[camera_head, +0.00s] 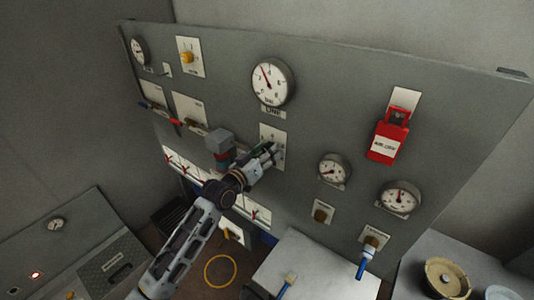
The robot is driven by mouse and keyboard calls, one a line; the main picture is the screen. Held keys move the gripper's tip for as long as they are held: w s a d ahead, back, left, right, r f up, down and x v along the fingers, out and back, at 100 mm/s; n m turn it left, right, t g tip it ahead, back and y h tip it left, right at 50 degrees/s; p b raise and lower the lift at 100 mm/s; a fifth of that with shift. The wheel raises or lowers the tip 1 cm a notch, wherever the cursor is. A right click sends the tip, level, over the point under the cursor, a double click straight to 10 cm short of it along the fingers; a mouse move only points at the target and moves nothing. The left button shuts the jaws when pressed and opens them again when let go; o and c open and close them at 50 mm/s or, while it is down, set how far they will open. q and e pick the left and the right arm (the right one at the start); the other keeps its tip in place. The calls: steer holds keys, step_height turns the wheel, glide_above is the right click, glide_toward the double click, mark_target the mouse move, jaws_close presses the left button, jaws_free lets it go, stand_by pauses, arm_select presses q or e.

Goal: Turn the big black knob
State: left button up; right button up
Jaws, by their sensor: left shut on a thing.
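The grey control panel (330,112) stands in front of me. My left arm comes in from the lower left, and my left gripper (271,154) is at a white plate (273,133) below the large central gauge. The gripper is shut on the big black knob at that plate. The gripper's fingers hide nearly all of the knob, so its angle cannot be read. My right gripper is out of view.
A large gauge (272,82) sits above the gripper. A red lockout box (388,142) and two smaller gauges are to its right. Red-handled levers (175,122) and a grey-red block (220,142) are close left of the gripper.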

arm_select(q)
steer(key=shift+f+n, duration=0.1)
steer(key=shift+n, duration=0.8)
steer(key=o, duration=1)
steer(key=v, duration=1.2)
